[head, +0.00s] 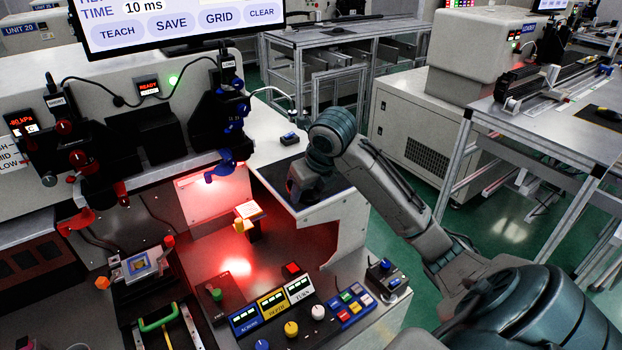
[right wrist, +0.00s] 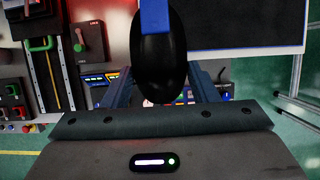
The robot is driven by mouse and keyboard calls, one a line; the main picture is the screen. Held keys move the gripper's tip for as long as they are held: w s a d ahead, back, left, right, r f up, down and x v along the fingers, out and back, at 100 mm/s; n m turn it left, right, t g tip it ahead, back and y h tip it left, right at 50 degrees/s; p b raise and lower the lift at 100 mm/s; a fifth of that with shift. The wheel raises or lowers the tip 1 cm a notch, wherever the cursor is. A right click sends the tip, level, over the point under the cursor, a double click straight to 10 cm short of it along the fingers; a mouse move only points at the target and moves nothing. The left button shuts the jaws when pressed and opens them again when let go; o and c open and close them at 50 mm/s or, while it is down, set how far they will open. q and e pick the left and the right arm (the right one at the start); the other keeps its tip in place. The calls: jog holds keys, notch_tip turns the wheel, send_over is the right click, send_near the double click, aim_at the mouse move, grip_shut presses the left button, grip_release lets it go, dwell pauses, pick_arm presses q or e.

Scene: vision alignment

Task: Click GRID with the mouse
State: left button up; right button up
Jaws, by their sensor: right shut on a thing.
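The monitor (head: 180,42) at the top of the head view shows the on-screen GRID button (head: 219,17), between SAVE and CLEAR. I cannot make out a cursor. My right gripper (head: 298,194) points down over the side shelf, at the near left part of the dark mat (head: 328,190). In the right wrist view the black mouse (right wrist: 158,68) with a blue strip (right wrist: 155,16) lies between the two fingers, and the gripper is shut on it. In the head view the gripper hides the mouse. My left gripper is not in view.
A small dark box with a blue top (head: 289,138) sits on the shelf behind my right gripper. A control panel with coloured buttons (head: 350,305) and knobs stands in front. A red-lit machine bay (head: 215,205) is at left. A metal workbench (head: 545,120) stands at right.

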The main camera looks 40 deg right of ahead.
jog(key=w+d+f, duration=0.1)
jog(key=w+d, duration=0.1)
jog(key=w, duration=0.1)
jog(key=w+d+f+p, duration=0.1)
jog(key=w+d, duration=0.2)
jog(key=w+d+f, duration=0.1)
jog(key=w+d, duration=0.1)
jog(key=w, duration=0.1)
jog(key=shift+w+d, duration=0.15)
jog(key=shift+d, duration=0.1)
jog(key=w+d+f+b, duration=0.1)
jog(key=b, duration=0.1)
jog(key=shift+w+d+b, duration=0.25)
jog(key=shift+w+b, duration=0.1)
jog(key=shift+w+d+b, duration=0.25)
jog(key=shift+w+b, duration=0.1)
jog(key=shift+r, duration=0.15)
jog(key=shift+f+b, duration=0.55)
jog(key=shift+f, duration=0.1)
jog(key=shift+s, duration=0.1)
jog(key=shift+s+d+p, duration=0.15)
jog(key=shift+s+d, duration=0.2)
jog(key=shift+s, duration=0.2)
jog(key=shift+s+d+p, duration=0.15)
jog(key=shift+s+d, duration=0.2)
jog(key=shift+s, duration=0.2)
jog(key=shift+s+d, duration=0.3)
jog(key=shift+s, duration=0.25)
jog(key=shift+s+d, duration=0.25)
jog(key=shift+s, duration=0.25)
